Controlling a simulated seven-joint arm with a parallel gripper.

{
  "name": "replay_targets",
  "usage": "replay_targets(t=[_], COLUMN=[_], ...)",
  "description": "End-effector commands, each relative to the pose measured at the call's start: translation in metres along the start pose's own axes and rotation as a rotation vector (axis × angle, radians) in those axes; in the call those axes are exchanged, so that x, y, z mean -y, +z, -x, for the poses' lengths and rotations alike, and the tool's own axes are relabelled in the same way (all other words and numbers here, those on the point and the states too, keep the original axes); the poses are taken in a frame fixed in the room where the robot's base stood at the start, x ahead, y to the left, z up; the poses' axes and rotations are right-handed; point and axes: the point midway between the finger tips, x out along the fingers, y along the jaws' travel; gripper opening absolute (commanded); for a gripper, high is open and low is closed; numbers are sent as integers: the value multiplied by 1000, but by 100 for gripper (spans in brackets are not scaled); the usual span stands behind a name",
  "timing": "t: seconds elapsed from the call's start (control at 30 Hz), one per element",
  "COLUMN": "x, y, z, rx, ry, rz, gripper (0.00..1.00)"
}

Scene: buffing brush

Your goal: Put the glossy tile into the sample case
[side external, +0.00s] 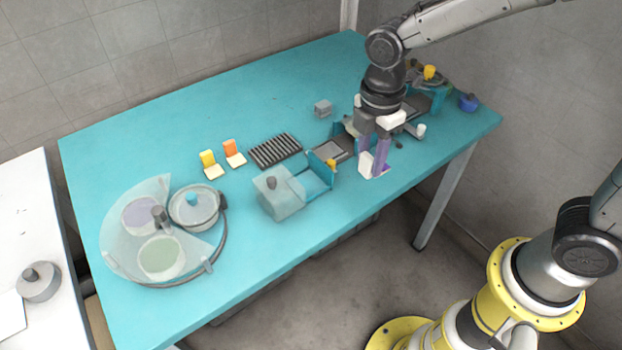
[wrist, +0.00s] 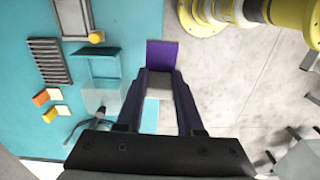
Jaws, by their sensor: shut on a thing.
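My gripper (side external: 374,160) has purple fingers and is shut on a small L-shaped piece with a white part (side external: 366,165) and a purple plate. In the wrist view the purple plate (wrist: 162,54) shows beyond the fingertips, with the pale part between the fingers. I take this held piece for the tile; its gloss cannot be told. It is held near the table's front edge, right of a translucent grey box (side external: 272,193) with an open teal-walled section (side external: 314,184). This may be the sample case; no label shows. The box also shows in the wrist view (wrist: 101,98).
Two similar pieces, yellow (side external: 209,160) and orange (side external: 231,149), stand near a dark slotted rack (side external: 275,150). A round container (side external: 160,235) with a clear cover stands at left. Teal-walled equipment (side external: 425,98) is behind my gripper. Bare table (side external: 250,110) lies at the back.

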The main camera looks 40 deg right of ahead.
Motion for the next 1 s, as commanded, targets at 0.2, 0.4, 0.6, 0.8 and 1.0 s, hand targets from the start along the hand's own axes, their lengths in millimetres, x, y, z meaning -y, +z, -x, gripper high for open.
replay_targets(t=[0.2, 0.4, 0.6, 0.8, 1.0], x=[-7, -46, -82, -107, -117], y=[-20, -37, -53, -63, -68], z=[-5, -24, -47, -79, -91], rx=[-1, -1, 0, -1, -2], ry=[3, 4, 1, 2, 5], rz=[44, 44, 44, 44, 44], gripper=[0, 0, 0, 0, 0])
